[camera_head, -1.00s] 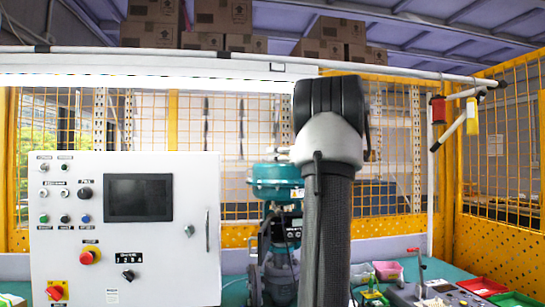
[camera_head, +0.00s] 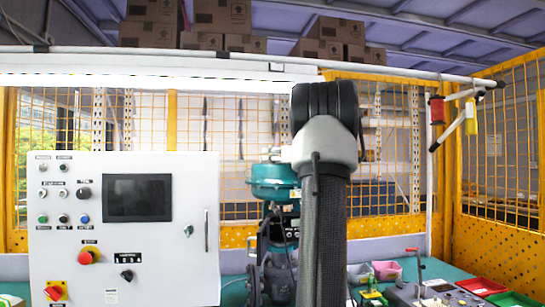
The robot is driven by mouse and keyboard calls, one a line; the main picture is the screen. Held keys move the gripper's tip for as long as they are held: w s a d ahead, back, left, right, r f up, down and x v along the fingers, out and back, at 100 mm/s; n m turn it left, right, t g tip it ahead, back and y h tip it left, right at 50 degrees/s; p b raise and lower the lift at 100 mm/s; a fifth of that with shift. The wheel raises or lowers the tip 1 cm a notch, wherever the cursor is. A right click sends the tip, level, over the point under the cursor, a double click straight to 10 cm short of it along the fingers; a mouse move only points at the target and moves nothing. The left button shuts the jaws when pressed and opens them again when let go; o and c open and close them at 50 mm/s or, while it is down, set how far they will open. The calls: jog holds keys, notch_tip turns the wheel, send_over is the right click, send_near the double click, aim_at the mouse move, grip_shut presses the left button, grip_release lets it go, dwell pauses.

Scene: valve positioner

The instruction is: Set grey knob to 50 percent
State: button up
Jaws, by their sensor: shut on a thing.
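A white control panel (camera_head: 150,230) stands at the left, facing me. A dark grey or black round knob (camera_head: 84,193) sits at its upper left, under a small label. Paler small knobs (camera_head: 42,193) are beside it, and a black selector knob (camera_head: 126,275) is lower down. I cannot tell for sure which is the grey knob, and no pointer or scale is readable. The teal valve actuator (camera_head: 271,182) stands right of the panel, partly behind my arm. My arm rises in front at the middle, and my gripper is not visible.
The panel also carries a dark screen (camera_head: 137,198), a red emergency button (camera_head: 87,256) and a red-yellow switch (camera_head: 56,291). A pink bin (camera_head: 386,271), a red tray (camera_head: 481,286) and small tools lie on the green table at right. Yellow mesh fencing (camera_head: 500,170) encloses the area.

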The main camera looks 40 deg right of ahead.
jog(key=shift+h, duration=0.3)
jog(key=m+h, duration=0.3)
jog(key=h, duration=0.1)
jog(key=shift+a, duration=0.15)
jog(key=m+g+h, duration=0.2)
jog(key=m+h, duration=0.1)
jog(key=h, duration=0.2)
jog(key=shift+m+h, duration=0.3)
jog(key=shift+m, duration=0.1)
jog(key=shift+m+g+h, duration=0.5)
jog(key=shift+g+h, duration=0.1)
jog(key=shift+h, duration=0.1)
jog(key=o, duration=1)
jog(key=v, duration=1.1)
jog(key=shift+s+a, duration=0.1)
jog(key=shift+s, duration=0.35)
